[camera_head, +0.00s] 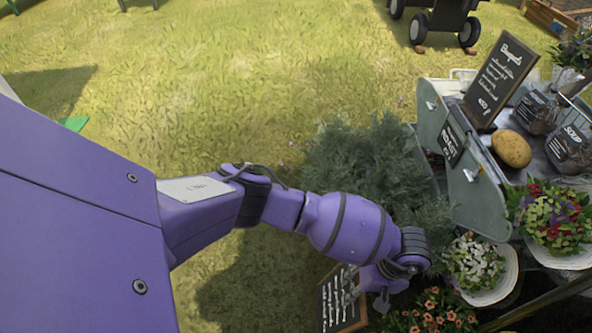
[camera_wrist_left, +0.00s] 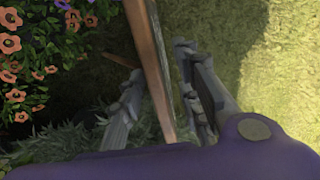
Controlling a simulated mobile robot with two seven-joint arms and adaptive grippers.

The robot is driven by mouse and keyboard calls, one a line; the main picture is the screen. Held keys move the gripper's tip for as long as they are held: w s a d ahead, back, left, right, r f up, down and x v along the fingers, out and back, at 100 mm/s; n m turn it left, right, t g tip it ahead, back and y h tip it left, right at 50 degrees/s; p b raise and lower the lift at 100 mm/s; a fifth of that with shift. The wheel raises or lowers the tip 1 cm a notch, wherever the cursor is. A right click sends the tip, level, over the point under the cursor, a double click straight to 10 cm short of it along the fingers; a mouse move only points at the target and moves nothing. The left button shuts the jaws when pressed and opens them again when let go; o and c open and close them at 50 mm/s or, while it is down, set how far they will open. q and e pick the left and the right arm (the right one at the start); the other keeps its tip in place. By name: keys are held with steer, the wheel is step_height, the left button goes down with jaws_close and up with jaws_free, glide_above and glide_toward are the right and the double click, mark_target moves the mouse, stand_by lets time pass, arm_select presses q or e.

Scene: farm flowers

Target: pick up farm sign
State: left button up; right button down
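A wood-framed chalkboard sign (camera_head: 337,302) with white writing stands low on the grass at the bottom of the head view, by the flowers. My left gripper (camera_head: 372,297) is at its right side edge. In the left wrist view the sign shows edge-on as a brown wooden strip (camera_wrist_left: 151,70) running between the two fingers of my left gripper (camera_wrist_left: 158,100). The fingers are apart, with a visible gap between the left finger and the wood; the right finger is closer to it, and contact cannot be told. My right gripper is not in view.
Orange flowers (camera_head: 432,312) grow just right of my left gripper, and they show in the left wrist view (camera_wrist_left: 18,70). A grey-green bush (camera_head: 365,160) stands behind my wrist. A flower stall with a tall chalkboard (camera_head: 500,82) and potted flowers (camera_head: 475,262) fills the right. Open grass lies at the upper left.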

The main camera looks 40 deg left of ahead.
arm_select(q)
steer(key=shift+w, duration=0.1)
steer(key=shift+f, duration=0.25)
stand_by(0.5)
steer(key=shift+c, duration=0.2)
jaws_close()
